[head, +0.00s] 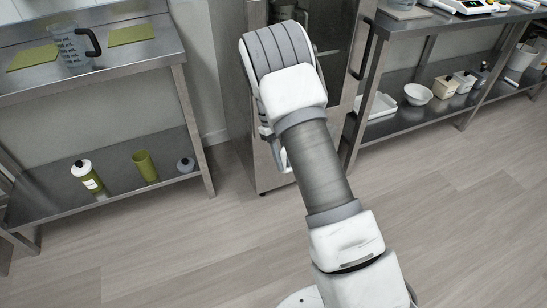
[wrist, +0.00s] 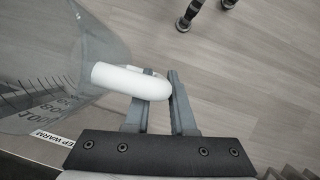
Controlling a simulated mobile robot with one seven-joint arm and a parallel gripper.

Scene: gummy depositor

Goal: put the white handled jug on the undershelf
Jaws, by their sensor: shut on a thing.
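The white handled jug (wrist: 62,62) is clear with dark printed markings and fills the left of the wrist view. My gripper (wrist: 160,75) is shut on its white handle (wrist: 125,80), with a finger on either side of it. The jug is held above the floor. In the head view my arm covers the middle, and I cannot make out the jug or fingers there. Two undershelves show: one under the left steel table (head: 115,190) and one under the right bench (head: 395,123). I cannot tell which one is meant.
A black-handled jug (head: 73,48) stands on that table. The right undershelf holds a white bowl (head: 418,94) and small containers.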

